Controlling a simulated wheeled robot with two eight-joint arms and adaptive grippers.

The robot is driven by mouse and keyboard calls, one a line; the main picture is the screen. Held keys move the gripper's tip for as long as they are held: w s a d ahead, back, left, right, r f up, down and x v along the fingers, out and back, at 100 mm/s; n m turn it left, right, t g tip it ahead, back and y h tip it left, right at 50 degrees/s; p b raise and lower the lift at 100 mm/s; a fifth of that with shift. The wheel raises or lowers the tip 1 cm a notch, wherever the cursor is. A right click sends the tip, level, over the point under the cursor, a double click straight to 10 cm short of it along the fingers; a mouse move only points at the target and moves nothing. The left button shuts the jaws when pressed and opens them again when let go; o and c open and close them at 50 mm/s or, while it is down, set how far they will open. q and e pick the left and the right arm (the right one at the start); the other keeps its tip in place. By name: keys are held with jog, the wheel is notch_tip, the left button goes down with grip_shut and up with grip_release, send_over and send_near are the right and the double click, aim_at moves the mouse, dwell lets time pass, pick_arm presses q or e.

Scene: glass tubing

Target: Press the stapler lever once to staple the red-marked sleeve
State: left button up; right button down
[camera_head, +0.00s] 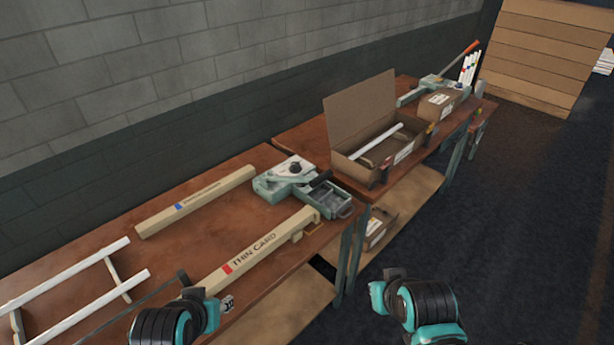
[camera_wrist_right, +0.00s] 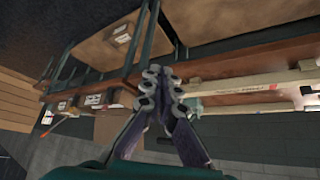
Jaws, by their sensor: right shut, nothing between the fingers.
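The red-marked sleeve (camera_head: 262,246), a long cream bar lettered THIN CARD, lies along the near edge of the near table. Its far end is beside a teal device (camera_head: 272,186) with a black handle and a grey tray. Another teal device (camera_head: 435,81) with an orange-tipped lever stands on the far table; I cannot tell which is the stapler. My left gripper (camera_head: 206,292) is low at the sleeve's near end; its fingers are unclear. My right arm is off the table's front side; in the right wrist view the right gripper (camera_wrist_right: 163,75) is shut and empty.
A blue-marked sleeve (camera_head: 160,220) lies behind the red-marked one. White tubes on a rack (camera_head: 118,279) are at the left. An open cardboard box (camera_head: 360,118) stands on the far table. Open floor (camera_head: 480,230) lies to the right.

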jog(key=w+a+r+g+p, duration=0.35)
jog(key=w+r+p, duration=0.75)
jog(key=w+r, duration=0.65)
jog(key=w+a+f+n+g+p, duration=0.1)
jog(key=w+a+g+p, duration=0.1)
jog(key=w+p, duration=0.4)
jog(key=w+a+f+g+p, duration=0.2)
jog(key=w+a+p, duration=0.2)
jog(key=w+p, duration=0.3)
jog(key=w, duration=0.4)
jog(key=shift+w+a+f+n, duration=0.15)
jog(key=shift+w+f+n, duration=0.05)
jog(key=shift+n, duration=0.2)
jog(key=shift+g, duration=0.25)
jog(key=shift+s+f+b, duration=0.2)
jog(key=shift+f+b, duration=0.75)
jog(key=shift+f, duration=0.8)
jog(key=shift+s+f+b, duration=0.15)
jog(key=shift+f+b, duration=0.8)
jog(key=shift+f, duration=0.9)
